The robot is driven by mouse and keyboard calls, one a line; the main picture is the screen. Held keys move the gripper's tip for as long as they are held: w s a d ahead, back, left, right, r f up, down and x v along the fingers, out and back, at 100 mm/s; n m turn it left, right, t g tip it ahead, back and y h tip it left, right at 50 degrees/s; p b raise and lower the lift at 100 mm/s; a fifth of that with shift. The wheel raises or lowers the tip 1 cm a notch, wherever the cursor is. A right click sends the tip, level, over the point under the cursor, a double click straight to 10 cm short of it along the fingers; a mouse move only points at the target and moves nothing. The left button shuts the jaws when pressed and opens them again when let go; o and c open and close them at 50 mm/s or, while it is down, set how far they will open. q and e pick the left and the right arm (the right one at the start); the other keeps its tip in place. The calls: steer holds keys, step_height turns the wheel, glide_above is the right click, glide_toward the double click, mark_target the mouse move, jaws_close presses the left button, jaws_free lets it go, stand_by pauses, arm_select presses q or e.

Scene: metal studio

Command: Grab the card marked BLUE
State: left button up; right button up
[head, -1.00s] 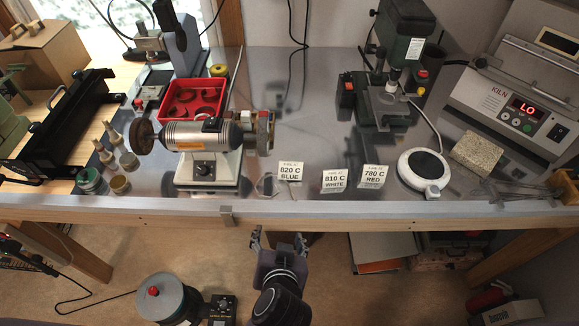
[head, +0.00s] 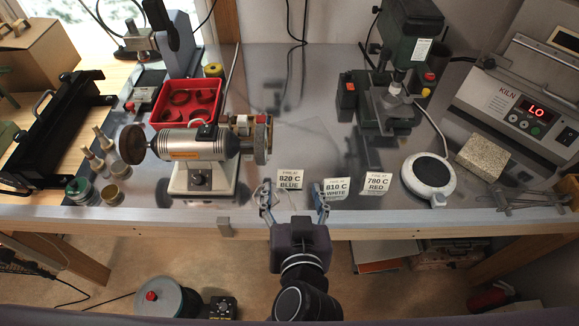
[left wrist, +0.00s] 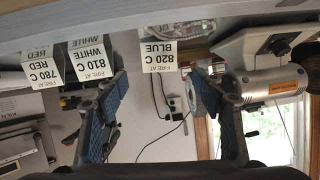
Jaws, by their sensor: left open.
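The card marked BLUE (head: 290,180), white with "820 C", stands near the front edge of the metal bench. In the left wrist view the BLUE card (left wrist: 159,56) appears upside down, between the open fingers and beyond their tips. My left gripper (head: 295,200) is open and empty at the bench's front edge, its fingers to either side of the BLUE card's front. The RED card (head: 377,182), "780 C", stands further right. My right gripper is not in view.
A bench grinder or polisher (head: 198,145) stands left of the BLUE card. A round black-topped plate (head: 430,172) is right of the RED card. The bench's front edge (head: 400,212) lies beneath the gripper. Behind the cards the metal top is fairly clear.

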mark_target(290, 174)
arm_select(q)
steer(key=shift+x, duration=1.25)
steer(key=shift+w+p, duration=0.3)
steer(key=shift+p, duration=0.05)
steer(key=shift+w, duration=0.1)
steer(key=p+x, duration=0.2)
steer(key=x, duration=0.2)
steer(key=shift+w+f, duration=0.2)
steer(key=shift+w+a+f, duration=0.1)
steer(key=shift+w, duration=0.05)
steer(key=c, duration=0.8)
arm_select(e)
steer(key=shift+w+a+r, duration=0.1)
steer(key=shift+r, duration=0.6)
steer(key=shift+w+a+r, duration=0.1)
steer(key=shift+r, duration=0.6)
